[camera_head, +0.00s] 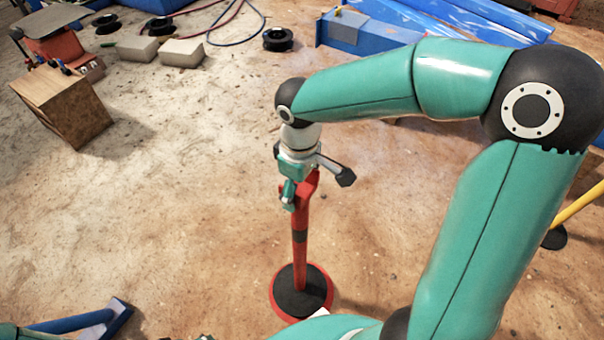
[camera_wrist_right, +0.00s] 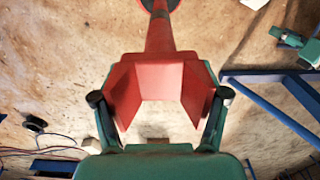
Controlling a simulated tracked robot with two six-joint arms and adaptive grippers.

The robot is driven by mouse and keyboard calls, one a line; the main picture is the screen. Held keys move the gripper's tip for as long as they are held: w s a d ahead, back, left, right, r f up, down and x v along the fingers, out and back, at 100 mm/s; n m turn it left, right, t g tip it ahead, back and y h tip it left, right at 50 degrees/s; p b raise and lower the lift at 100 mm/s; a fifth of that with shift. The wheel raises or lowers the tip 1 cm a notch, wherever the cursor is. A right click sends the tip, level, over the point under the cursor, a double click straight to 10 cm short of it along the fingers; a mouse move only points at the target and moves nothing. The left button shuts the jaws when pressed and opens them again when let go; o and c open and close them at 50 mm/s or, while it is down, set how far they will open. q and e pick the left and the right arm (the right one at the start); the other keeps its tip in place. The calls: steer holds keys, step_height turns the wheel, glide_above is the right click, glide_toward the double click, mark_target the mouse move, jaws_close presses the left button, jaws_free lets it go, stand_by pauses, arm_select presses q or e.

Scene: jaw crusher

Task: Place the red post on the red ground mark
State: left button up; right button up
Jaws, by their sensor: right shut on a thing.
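The red post (camera_head: 299,240) stands about upright in the head view, with a dark band and a round black base (camera_head: 302,290). The red ground mark (camera_head: 275,298) shows as a red rim around the base, which covers its middle. Base and mark look nearly centred; I cannot tell whether the base touches the ground. My right gripper (camera_head: 297,190) is shut on the flared top of the red post. In the right wrist view this red top (camera_wrist_right: 160,80) sits between the fingers. A teal piece (camera_wrist_right: 292,42) at that view's right may be my left gripper; its jaws are unclear.
A blue frame (camera_head: 85,320) lies at the lower left. A yellow post (camera_head: 580,205) with a black base stands at the right. A wooden box (camera_head: 65,105), pale blocks (camera_head: 181,53) and a black spool (camera_head: 278,39) lie farther back. Ground left of the red post is clear.

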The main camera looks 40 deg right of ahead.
steer(key=shift+f+b, duration=0.55)
steer(key=shift+f, duration=1.7)
steer(key=o, duration=1.8)
steer(key=shift+f, duration=0.1)
step_height(320, 180, up, 11)
steer(key=p, duration=0.2)
steer(key=shift+p, duration=0.35)
steer(key=shift+r, duration=0.55)
steer(key=shift+s, duration=0.1)
